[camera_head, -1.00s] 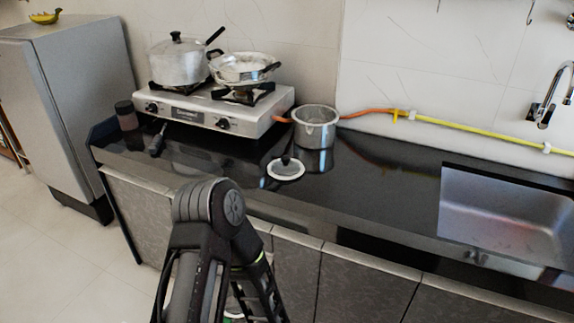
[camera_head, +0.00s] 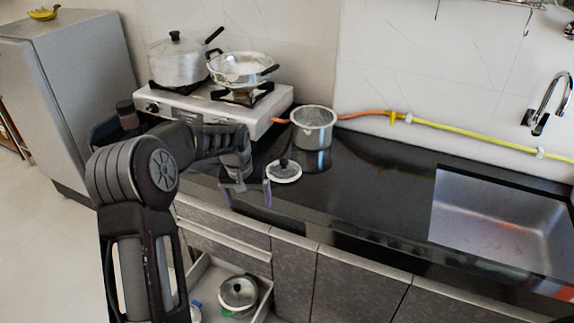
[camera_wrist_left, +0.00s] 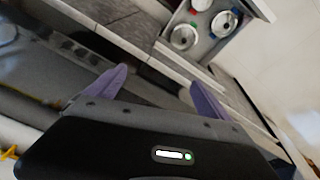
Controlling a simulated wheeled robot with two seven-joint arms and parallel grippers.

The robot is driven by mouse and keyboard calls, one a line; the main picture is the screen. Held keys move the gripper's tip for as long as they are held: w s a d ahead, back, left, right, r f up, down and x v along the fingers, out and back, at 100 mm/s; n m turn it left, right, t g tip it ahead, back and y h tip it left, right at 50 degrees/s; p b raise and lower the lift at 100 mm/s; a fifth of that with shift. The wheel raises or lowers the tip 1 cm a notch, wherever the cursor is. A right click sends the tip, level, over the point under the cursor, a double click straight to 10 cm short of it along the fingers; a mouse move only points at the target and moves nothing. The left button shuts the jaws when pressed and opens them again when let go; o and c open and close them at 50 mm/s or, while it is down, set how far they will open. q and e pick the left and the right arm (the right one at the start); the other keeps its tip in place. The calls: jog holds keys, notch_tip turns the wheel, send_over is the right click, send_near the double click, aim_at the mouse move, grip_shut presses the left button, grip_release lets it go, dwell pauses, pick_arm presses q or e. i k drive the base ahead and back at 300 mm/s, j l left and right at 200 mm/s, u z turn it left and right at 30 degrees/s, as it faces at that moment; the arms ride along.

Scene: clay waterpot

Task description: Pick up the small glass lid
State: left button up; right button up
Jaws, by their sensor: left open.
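The small glass lid (camera_head: 284,172) lies on the black counter (camera_head: 360,185), in front of the small pot. It has a pale rim and a dark upright knob. My left gripper (camera_head: 246,195) is open and empty at the counter's front edge, just left of and nearer than the lid. In the left wrist view its two purple fingers (camera_wrist_left: 152,88) are spread apart with nothing between them. I cannot make out the lid in that view. My right gripper is not in view.
A small metal pot (camera_head: 313,128) stands behind the lid. The stove (camera_head: 268,117) with two pans is at the back left, the sink (camera_head: 490,215) at the right. Below the counter, an open drawer (camera_head: 262,307) holds a lidded pot (camera_head: 238,292).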

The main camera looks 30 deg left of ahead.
aim_at(283, 170)
jog(key=i, duration=0.9)
